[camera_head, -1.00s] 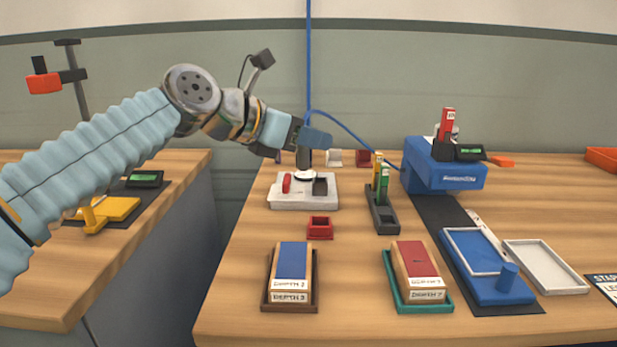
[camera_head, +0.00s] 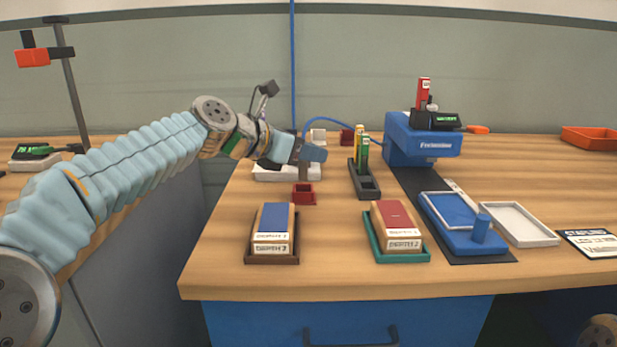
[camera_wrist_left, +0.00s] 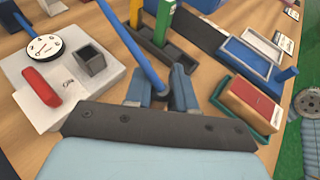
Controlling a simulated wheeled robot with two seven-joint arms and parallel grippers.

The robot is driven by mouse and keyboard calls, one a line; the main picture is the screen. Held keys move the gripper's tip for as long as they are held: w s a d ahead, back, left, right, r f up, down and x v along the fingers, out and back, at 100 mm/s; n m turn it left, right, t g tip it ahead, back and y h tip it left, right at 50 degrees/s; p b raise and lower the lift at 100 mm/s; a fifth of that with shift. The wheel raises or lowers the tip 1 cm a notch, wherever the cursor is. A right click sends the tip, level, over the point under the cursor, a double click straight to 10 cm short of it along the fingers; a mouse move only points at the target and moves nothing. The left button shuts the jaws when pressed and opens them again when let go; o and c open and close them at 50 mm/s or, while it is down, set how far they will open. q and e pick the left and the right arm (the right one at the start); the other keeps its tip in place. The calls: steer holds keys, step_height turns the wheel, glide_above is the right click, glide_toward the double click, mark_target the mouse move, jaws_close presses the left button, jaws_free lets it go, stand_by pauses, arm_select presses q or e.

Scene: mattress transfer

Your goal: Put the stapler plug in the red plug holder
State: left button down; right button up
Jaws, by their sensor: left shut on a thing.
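My left gripper (camera_head: 304,164) is shut on the stapler plug (camera_head: 304,173), a small grey-brown piece at the end of a blue cable. In the head view the plug hangs below the fingers, in line with the back of the red plug holder (camera_head: 303,195), a small open red box on the table. I cannot tell whether the plug touches the holder. In the left wrist view the fingers (camera_wrist_left: 163,92) close around the plug and cable, and I cannot make out the red holder there. The blue stapler (camera_head: 422,146) stands to the right. My right gripper is not in view.
A white base (camera_wrist_left: 62,82) with a red switch and grey socket lies behind the holder. A dark rack (camera_head: 364,180) with yellow and green sticks stands right of it. Boxes in a brown tray (camera_head: 271,263) and a green tray (camera_head: 398,258) sit in front.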

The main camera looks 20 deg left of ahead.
mark_target(299, 168)
arm_select(q)
steer(key=shift+w+a+f, duration=0.1)
steer(key=shift+w+f, duration=0.3)
steer(key=shift+f, duration=0.15)
step_height(299, 168, down, 3)
steer(key=shift+w+b, duration=0.15)
steer(key=shift+b, duration=0.8)
steer(key=shift+f, duration=0.1)
steer(key=shift+f, duration=0.2)
steer(key=c, duration=0.9)
jaws_free()
steer(key=shift+c, duration=0.2)
